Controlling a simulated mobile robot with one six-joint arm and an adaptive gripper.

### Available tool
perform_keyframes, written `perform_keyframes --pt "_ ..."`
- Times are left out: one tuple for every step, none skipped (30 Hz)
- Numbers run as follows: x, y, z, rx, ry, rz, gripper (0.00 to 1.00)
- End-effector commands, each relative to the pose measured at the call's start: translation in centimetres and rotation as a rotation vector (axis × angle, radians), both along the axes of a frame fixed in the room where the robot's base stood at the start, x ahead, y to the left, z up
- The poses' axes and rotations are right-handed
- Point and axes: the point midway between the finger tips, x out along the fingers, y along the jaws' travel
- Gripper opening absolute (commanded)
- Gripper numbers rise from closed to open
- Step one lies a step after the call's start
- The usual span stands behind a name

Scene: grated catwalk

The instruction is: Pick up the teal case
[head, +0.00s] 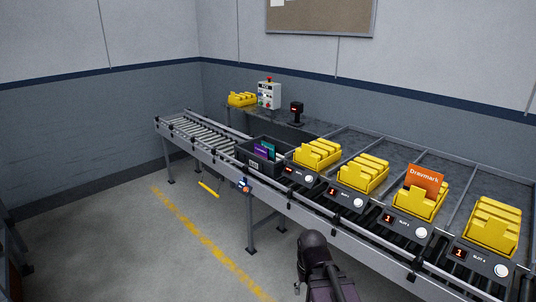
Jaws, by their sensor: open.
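A teal case (269,147) stands upright in a dark tote (245,158) on the conveyor. A purple case (261,151) stands beside it in the same tote. The lower part of the teal case is hidden by the purple case and the tote wall. Part of my dark arm shows at the bottom centre, in front of the conveyor and well short of the tote. My gripper's fingers do not show in this view.
Several yellow holders (363,174) line the conveyor right of the tote; one holds an orange case (425,178) marked "Dravmark". A control box (269,93) and a black device (297,112) stand behind. The floor (130,240) at left is clear.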

Motion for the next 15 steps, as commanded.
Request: perform_keyframes --pt "0.0 0.0 1.9 0.0 0.0 0.0 0.6" --pt "0.0 0.0 2.5 0.0 0.0 0.0 0.6" --pt "0.0 0.0 3.3 0.0 0.0 0.0 0.6" --pt "0.0 0.0 3.9 0.0 0.0 0.0 0.6" --pt "0.0 0.0 4.5 0.0 0.0 0.0 0.6" --pt "0.0 0.0 5.3 0.0 0.0 0.0 0.6" --pt "0.0 0.0 5.9 0.0 0.0 0.0 0.6" --pt "0.0 0.0 6.5 0.0 0.0 0.0 0.6" --pt "0.0 0.0 7.3 0.0 0.0 -0.001 0.6" --pt "0.0 0.0 7.9 0.0 0.0 -0.001 0.6" --pt "0.0 0.0 8.4 0.0 0.0 -0.001 0.6" --pt "0.0 0.0 9.2 0.0 0.0 -0.001 0.6" --pt "0.0 0.0 9.7 0.0 0.0 -0.001 0.6" --pt "0.0 0.0 10.2 -0.001 0.0 -0.001 0.6" --pt "0.0 0.0 10.8 -0.001 0.0 -0.001 0.6"
